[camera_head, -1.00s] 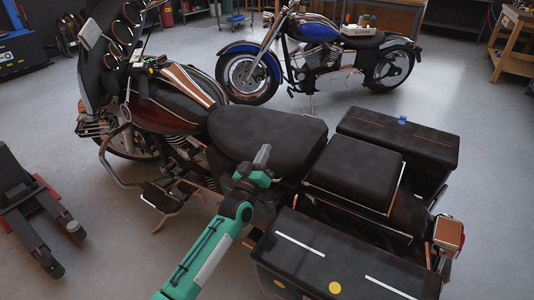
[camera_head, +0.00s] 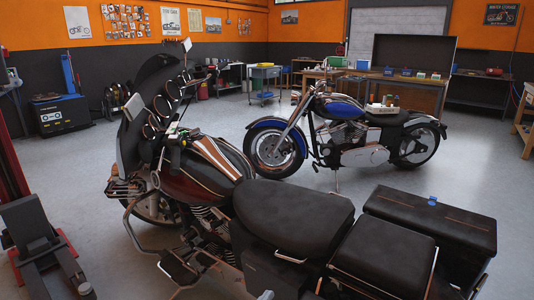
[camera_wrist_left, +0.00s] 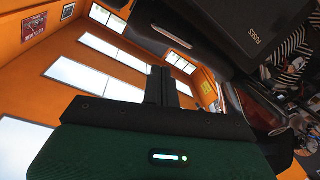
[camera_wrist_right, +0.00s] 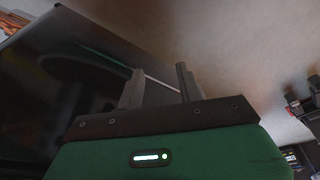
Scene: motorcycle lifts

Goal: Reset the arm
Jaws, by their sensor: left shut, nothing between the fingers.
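Only the grey fingertips of my left gripper (camera_head: 266,295) show at the bottom edge of the head view, in front of the near motorcycle's side. In the left wrist view its two fingers (camera_wrist_left: 168,88) are together and hold nothing. The rest of both arms is out of the head view.
A large motorcycle with a black seat (camera_head: 293,212) and a black side case (camera_head: 430,222) fills the near foreground. A blue motorcycle (camera_head: 345,125) stands behind it. A dark box marked FUSES (camera_wrist_left: 245,30) is close to the left gripper. Open grey floor (camera_head: 220,120) lies beyond.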

